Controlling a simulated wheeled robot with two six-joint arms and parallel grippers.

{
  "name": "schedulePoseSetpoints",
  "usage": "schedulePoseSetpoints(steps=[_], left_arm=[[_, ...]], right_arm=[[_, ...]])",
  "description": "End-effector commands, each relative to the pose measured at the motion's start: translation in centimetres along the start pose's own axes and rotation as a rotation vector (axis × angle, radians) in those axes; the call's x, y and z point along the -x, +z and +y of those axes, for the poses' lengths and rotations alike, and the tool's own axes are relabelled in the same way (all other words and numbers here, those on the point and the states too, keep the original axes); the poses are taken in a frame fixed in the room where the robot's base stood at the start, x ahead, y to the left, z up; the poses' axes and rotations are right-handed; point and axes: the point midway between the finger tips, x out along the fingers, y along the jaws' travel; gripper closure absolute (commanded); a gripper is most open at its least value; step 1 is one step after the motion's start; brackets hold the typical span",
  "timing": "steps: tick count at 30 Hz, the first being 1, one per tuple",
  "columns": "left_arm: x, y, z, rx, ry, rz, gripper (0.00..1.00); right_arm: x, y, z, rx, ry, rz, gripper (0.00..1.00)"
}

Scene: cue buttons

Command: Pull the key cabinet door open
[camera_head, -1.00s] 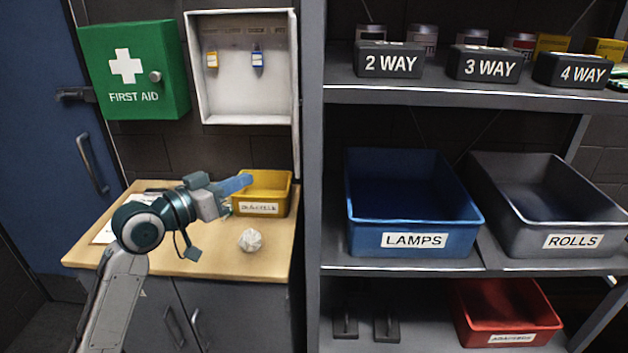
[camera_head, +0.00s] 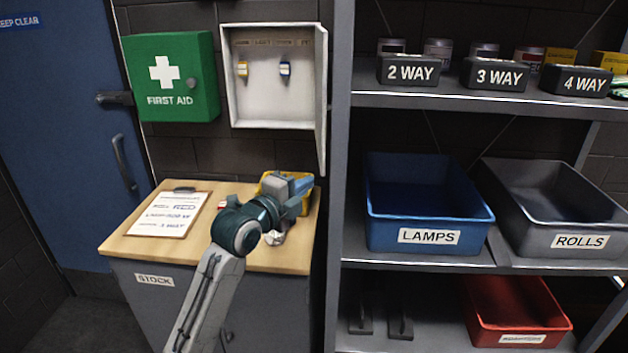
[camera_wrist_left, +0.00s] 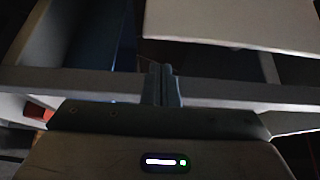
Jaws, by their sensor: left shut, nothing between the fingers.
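My left gripper (camera_head: 306,186) is below the door's lower end, in front of the yellow bin (camera_head: 268,178); I cannot tell the exact gap to the door. In the left wrist view the fingers (camera_wrist_left: 161,84) are together and empty. A pale panel (camera_wrist_left: 230,22) ahead of them is unclear. My right gripper is out of view.
The green first aid box (camera_head: 170,77) hangs left of the cabinet. Below are the wooden counter (camera_head: 130,243), a clipboard (camera_head: 168,213) and a crumpled white ball (camera_head: 274,239), partly hidden. The shelf upright (camera_head: 340,150) stands close on the right, beside bins.

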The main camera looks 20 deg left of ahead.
Motion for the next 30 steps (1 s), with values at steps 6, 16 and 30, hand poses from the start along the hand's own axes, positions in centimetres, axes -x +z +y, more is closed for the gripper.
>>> schedulePoseSetpoints(steps=[6,16,30], left_arm=[[-4.2,-0.1,-0.5,0.007,0.000,0.002,1.00],[-8.1,-0.1,-0.2,0.005,-0.001,0.002,1.00],[-8.1,0.3,0.1,0.002,-0.001,0.001,1.00]], right_arm=[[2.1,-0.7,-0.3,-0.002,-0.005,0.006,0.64],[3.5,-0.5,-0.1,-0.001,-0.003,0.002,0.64],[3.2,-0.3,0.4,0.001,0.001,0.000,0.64]])
